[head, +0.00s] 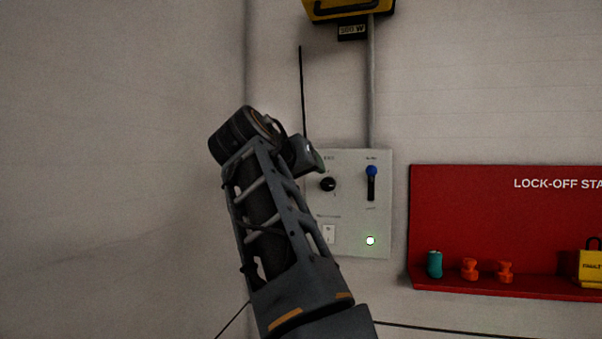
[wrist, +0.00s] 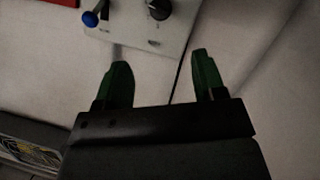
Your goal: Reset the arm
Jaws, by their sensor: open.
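My arm rises in front of the wall in the head view, and its upper end overlaps the left edge of a pale control panel. My gripper (wrist: 160,80) shows in the wrist view with its two green fingers apart and nothing between them. In the wrist view the panel (wrist: 150,38) lies beyond the fingers.
A red lock-off board (head: 480,220) with a shelf is on the wall at right, holding a teal cylinder (head: 435,264), orange pieces (head: 470,268) and a yellow padlock (head: 592,268). A yellow lamp housing (head: 345,10) and conduit (head: 371,90) are above the panel. The left wall is bare.

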